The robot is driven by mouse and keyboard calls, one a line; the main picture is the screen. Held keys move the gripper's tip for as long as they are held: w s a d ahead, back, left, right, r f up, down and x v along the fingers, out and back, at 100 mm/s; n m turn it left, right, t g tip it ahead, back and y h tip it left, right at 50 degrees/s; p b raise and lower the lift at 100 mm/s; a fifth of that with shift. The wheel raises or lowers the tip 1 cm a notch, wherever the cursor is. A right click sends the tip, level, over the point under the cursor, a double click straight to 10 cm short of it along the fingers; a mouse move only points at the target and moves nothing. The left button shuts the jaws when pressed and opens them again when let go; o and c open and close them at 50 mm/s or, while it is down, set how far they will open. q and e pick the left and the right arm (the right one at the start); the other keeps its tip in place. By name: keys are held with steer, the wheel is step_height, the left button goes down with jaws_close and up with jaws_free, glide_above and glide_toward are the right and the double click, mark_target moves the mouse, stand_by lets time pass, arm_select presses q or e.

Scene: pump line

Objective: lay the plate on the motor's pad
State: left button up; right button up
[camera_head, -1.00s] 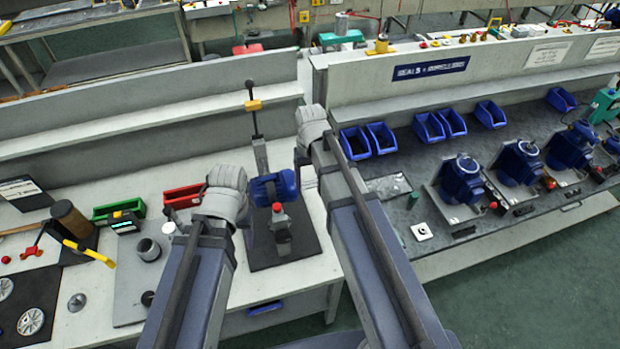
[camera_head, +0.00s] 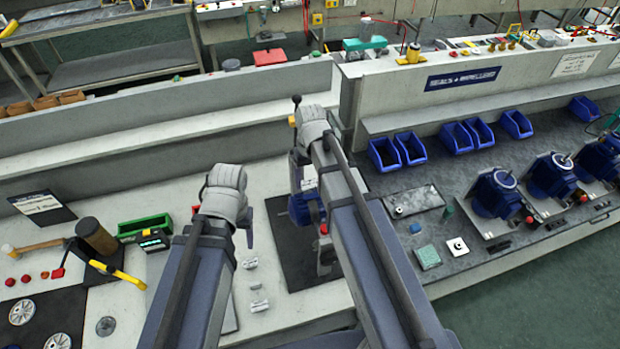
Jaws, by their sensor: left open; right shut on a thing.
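My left gripper (camera_head: 248,232) is over the bench, left of the dark mat. It is open and looks empty. My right gripper (camera_head: 303,165) is at the press stand on the mat, mostly hidden behind my own wrist and forearm. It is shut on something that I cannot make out. A blue motor (camera_head: 301,208) stands on the dark mat (camera_head: 280,240), partly covered by my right forearm. No pad shows clearly on it. I cannot identify the plate for certain; a pale flat patch (camera_head: 309,178) shows beside my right gripper.
Small metal parts (camera_head: 258,298) lie near the mat. On the right bench are several blue motors (camera_head: 497,196), blue bins (camera_head: 411,148) and a greenish square (camera_head: 427,257).

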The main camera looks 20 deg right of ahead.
mark_target(311, 184)
steer(key=shift+s+d, duration=0.15)
steer(key=shift+f+b, duration=2.2)
steer(key=shift+f+b, duration=0.35)
steer(key=o, duration=1)
steer(key=shift+c, duration=0.2)
steer(key=shift+r, duration=0.15)
